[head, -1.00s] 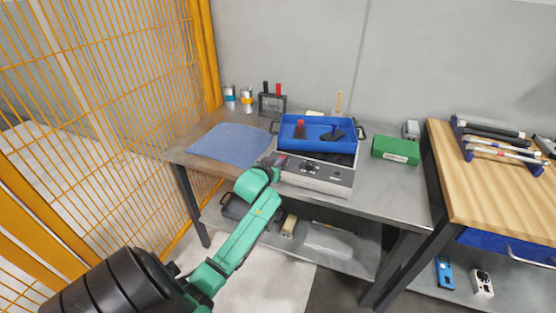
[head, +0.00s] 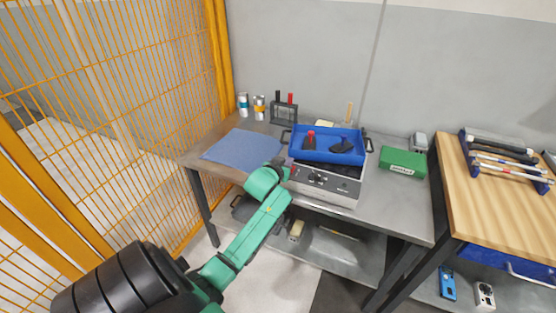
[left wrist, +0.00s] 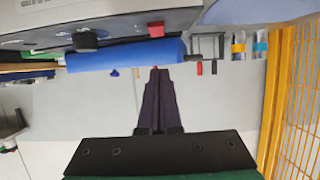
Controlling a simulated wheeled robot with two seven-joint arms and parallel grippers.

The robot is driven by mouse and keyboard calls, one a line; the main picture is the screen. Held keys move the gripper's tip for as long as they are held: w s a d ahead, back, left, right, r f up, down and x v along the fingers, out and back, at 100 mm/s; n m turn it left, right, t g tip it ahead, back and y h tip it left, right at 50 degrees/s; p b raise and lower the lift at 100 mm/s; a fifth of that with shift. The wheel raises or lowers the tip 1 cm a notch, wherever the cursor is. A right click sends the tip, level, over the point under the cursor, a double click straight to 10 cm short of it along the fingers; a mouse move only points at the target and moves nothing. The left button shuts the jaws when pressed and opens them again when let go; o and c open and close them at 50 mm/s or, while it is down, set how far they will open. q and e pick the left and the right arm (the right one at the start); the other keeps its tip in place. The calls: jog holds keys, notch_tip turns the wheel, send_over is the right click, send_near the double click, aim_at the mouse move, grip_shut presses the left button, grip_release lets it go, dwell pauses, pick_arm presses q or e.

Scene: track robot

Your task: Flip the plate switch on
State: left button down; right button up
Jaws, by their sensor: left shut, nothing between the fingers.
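The hot plate (head: 340,188) stands on the grey bench, its grey front panel facing me with dark knobs. A red switch (left wrist: 156,29) shows on the panel in the left wrist view, which is upside down, beside a black knob (left wrist: 85,40). My left gripper (head: 284,166) is at the left end of the panel in the head view. In the wrist view its dark fingers (left wrist: 156,72) are together and empty, lined up with the switch. I cannot tell whether they touch it. The switch's position is unclear. My right gripper is not in view.
A blue tray (head: 312,155) with a red-topped item and a dark item sits on the hot plate. A blue cloth (head: 240,149) lies left, a green box (head: 403,163) right. Cans and a rack (head: 284,113) stand behind. An orange mesh fence (head: 120,90) is at left.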

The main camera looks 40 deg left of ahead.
pick_arm(q)
jog(key=f+b+v, duration=0.2)
jog(key=v, duration=0.8)
jog(key=shift+s+d, duration=0.2)
jog(key=shift+s, duration=0.3)
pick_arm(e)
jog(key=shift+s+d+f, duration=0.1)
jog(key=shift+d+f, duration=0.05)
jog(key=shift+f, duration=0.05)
pick_arm(q)
jog(key=shift+r, duration=0.1)
